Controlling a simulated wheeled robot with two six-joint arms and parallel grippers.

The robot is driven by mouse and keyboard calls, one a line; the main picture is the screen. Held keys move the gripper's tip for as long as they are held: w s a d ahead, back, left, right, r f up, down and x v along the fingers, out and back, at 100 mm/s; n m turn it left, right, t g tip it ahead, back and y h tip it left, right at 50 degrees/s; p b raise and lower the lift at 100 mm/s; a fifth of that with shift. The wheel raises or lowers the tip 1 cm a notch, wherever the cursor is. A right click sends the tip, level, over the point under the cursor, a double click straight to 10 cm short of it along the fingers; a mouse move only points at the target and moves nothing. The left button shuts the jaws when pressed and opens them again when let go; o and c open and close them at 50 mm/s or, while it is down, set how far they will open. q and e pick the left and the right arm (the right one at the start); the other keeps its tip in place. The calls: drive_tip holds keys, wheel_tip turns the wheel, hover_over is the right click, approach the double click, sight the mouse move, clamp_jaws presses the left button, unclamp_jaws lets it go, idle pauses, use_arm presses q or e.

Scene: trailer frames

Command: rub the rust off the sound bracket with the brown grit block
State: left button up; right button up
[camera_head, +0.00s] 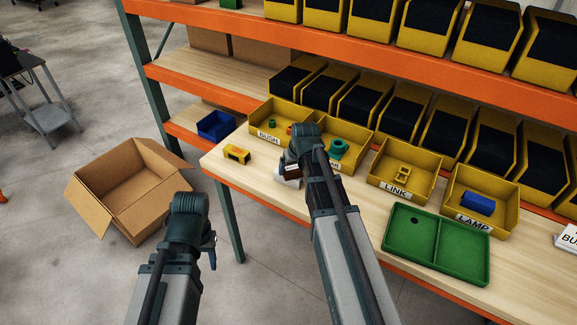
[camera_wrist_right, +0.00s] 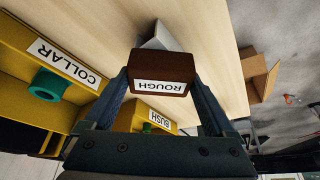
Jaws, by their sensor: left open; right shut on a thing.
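My right gripper (camera_wrist_right: 161,84) is shut on the brown grit block (camera_wrist_right: 160,58), whose white label reads ROUGH. In the right wrist view, a grey piece (camera_wrist_right: 158,37), probably the bracket, lies on the bench just beyond the block and is partly hidden by it. It also shows pale in the head view (camera_head: 290,183), beside my right wrist. I cannot tell whether the block touches it, and no rust can be made out. My left gripper (camera_head: 207,246) is open, low in front of the bench; its fingers are mostly hidden by the wrist.
Yellow bins labelled BUSH (camera_head: 268,138), COLLAR (camera_wrist_right: 38,112), LINK (camera_head: 396,190) and LAMP (camera_head: 473,219) line the bench back. A green two-part tray (camera_head: 437,246) lies right, a yellow block (camera_head: 236,154) left. An open cardboard box (camera_head: 115,215) stands on the floor.

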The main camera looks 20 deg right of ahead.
drive_tip(key=shift+s+d, duration=1.2)
drive_tip(key=shift+s, duration=0.15)
drive_tip(key=shift+f, duration=0.15)
drive_tip(key=shift+w+a, duration=0.1)
drive_tip(key=shift+w+a, duration=1.1)
drive_tip(key=shift+w, duration=0.15)
drive_tip(key=shift+w+a, duration=1.2)
drive_tip(key=shift+w, duration=0.05)
